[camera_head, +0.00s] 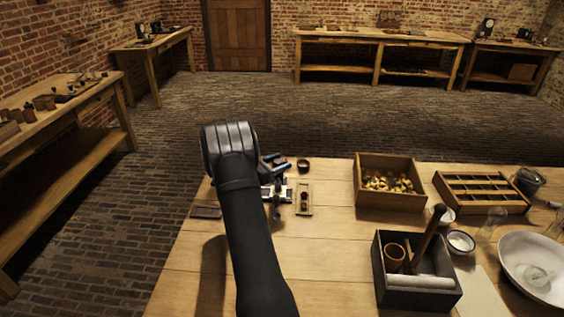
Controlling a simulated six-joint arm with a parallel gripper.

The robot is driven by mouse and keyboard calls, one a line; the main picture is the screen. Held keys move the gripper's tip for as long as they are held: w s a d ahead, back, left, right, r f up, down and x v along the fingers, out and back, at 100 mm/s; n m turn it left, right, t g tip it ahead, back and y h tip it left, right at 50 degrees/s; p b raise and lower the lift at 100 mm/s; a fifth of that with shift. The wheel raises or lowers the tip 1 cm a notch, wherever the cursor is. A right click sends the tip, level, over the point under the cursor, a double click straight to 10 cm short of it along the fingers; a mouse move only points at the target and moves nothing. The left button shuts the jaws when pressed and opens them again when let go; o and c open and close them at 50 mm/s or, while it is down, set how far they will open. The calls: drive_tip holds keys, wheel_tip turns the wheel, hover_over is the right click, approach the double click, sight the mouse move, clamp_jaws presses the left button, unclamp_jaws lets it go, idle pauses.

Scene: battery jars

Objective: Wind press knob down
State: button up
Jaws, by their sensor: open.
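My dark arm rises from the front of the table and covers much of its left part. My wrist and gripper (277,186) show only in part just right of the arm, low over the table. The gripper is open, and I see nothing held in it. Small grey metal parts, seemingly the press (284,195), stand on the table at the same spot. The arm and wrist hide much of them. I cannot make out the knob, how high it stands, or whether the gripper touches it.
A narrow wooden tray (304,210) with small reddish pieces lies close right of the gripper. A dark ring (303,165) is behind it. A box of brass pieces (360,190), a divided tray (437,181) and a dark caddy (417,297) stand to the right. The front middle tabletop is bare.

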drive_tip(key=shift+x, duration=0.8)
drive_tip(key=c, duration=1)
drive_tip(key=shift+s+d+m+g+h, duration=0.15)
drive_tip(key=shift+m+g+h, duration=0.5)
drive_tip(key=shift+m+g, duration=0.35)
drive_tip(key=shift+s+m+g+h, duration=0.1)
drive_tip(key=shift+m+g+h, duration=0.6)
drive_tip(key=shift+g, duration=0.5)
drive_tip(key=o, duration=1)
drive_tip(key=v, duration=1.7)
drive_tip(key=shift+a, duration=0.25)
